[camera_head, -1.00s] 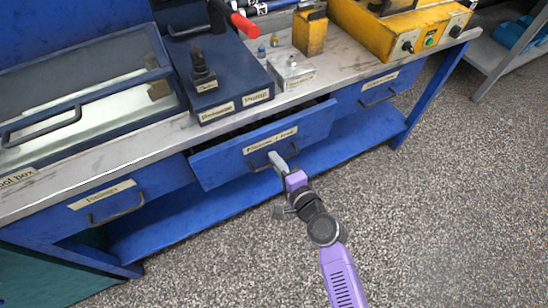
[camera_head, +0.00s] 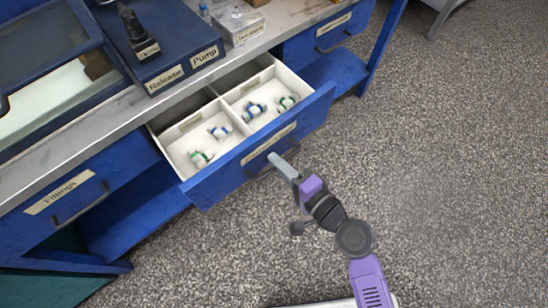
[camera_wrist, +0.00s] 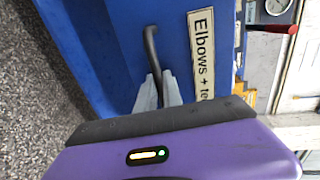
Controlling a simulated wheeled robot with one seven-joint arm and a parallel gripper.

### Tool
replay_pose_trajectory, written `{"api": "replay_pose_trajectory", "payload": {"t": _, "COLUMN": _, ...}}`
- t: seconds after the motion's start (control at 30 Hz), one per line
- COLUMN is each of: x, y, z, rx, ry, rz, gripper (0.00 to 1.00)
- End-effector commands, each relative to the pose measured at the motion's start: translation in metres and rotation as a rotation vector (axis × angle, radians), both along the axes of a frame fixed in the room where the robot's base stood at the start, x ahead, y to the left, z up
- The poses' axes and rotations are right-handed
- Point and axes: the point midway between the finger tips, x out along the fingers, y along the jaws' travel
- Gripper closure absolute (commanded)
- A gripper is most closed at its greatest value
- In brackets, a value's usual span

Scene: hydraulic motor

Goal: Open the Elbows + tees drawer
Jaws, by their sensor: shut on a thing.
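The blue Elbows + tees drawer (camera_head: 222,177) is pulled out of the bench in the head view. Its white inside shows two compartments, with several small blue, green and white fittings (camera_head: 220,131) lying in them. Its label (camera_wrist: 203,55) reads "Elbows + te..." in the wrist view. My gripper (camera_head: 279,163) is at the drawer front, shut on the dark bar handle (camera_wrist: 151,45). In the wrist view its grey fingers (camera_wrist: 158,91) meet at the handle, and the fingers hide the lower part of it.
The worktop holds a blue box (camera_head: 165,45) labelled Release and Pump, and a small grey box (camera_head: 238,22). The speckled floor (camera_head: 440,150) in front is clear.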

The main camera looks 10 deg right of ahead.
Motion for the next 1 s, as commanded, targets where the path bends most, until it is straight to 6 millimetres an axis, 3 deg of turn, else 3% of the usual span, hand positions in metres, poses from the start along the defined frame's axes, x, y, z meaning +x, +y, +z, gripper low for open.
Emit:
{"api": "replay_pose_trajectory", "payload": {"t": 0.27, "x": -0.001, "y": 0.0, "z": -0.001, "rx": -0.001, "ry": 0.002, "rz": 0.002, "gripper": 1.0}}
{"api": "replay_pose_trajectory", "payload": {"t": 0.3, "x": -0.001, "y": 0.0, "z": -0.001, "rx": 0.0, "ry": 0.002, "rz": 0.002, "gripper": 0.83}}
{"api": "replay_pose_trajectory", "payload": {"t": 0.33, "x": -0.001, "y": 0.0, "z": -0.001, "rx": 0.0, "ry": 0.002, "rz": 0.002, "gripper": 0.8}}
{"api": "replay_pose_trajectory", "payload": {"t": 0.67, "x": -0.002, "y": -0.001, "z": 0.0, "rx": 0.0, "ry": 0.001, "rz": 0.0, "gripper": 0.8}}
{"api": "replay_pose_trajectory", "payload": {"t": 1.0, "x": -0.041, "y": -0.027, "z": 0.008, "rx": -0.001, "ry": 0.004, "rz": 0.0, "gripper": 0.8}}
